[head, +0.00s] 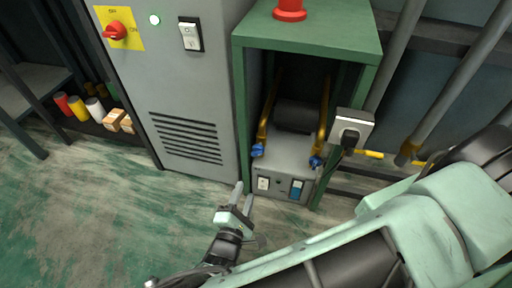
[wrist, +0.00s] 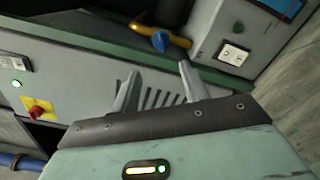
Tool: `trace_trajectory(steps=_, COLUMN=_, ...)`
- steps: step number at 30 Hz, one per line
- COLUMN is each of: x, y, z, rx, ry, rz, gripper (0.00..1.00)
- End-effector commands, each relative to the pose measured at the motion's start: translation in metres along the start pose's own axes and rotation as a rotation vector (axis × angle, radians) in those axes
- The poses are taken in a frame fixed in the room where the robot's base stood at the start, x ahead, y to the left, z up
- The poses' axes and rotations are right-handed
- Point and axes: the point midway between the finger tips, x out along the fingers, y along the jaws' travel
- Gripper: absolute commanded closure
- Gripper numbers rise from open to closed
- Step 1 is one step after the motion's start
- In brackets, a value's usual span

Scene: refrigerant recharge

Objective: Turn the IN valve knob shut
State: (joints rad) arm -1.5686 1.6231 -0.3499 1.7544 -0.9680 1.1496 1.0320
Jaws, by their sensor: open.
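Two blue valve knobs sit on yellow pipes at the front of the grey recharge unit (head: 283,160), a left one (head: 257,150) and a right one (head: 316,162). No IN label is readable, so I cannot tell which is IN. One blue knob, apparently the left, shows at the top of the wrist view (wrist: 160,41). My gripper (head: 243,197) is open and empty, in front of and below the left knob and apart from it. In the wrist view my two fingers (wrist: 159,72) are spread below the knob in the picture, with nothing between them.
The unit stands inside a green frame (head: 330,42), beside a tall grey cabinet (head: 190,90) with a red switch (head: 116,30). An outlet box with a black plug (head: 352,132) is at the right. Cans and small boxes (head: 95,108) stand left. The floor is clear.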

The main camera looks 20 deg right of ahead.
Motion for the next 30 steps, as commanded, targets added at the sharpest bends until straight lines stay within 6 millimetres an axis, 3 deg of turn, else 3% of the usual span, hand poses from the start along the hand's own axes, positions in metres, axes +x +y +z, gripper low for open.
trace_trajectory(steps=18, x=0.125, y=-0.004, z=-0.001, rx=-0.001, ry=-0.006, rz=-0.001, gripper=0.55)
trace_trajectory(steps=24, x=0.152, y=-0.003, z=0.000, rx=-0.001, ry=-0.005, rz=-0.001, gripper=0.55)
trace_trajectory(steps=30, x=0.161, y=-0.001, z=0.001, rx=0.000, ry=-0.003, rz=-0.001, gripper=0.55)
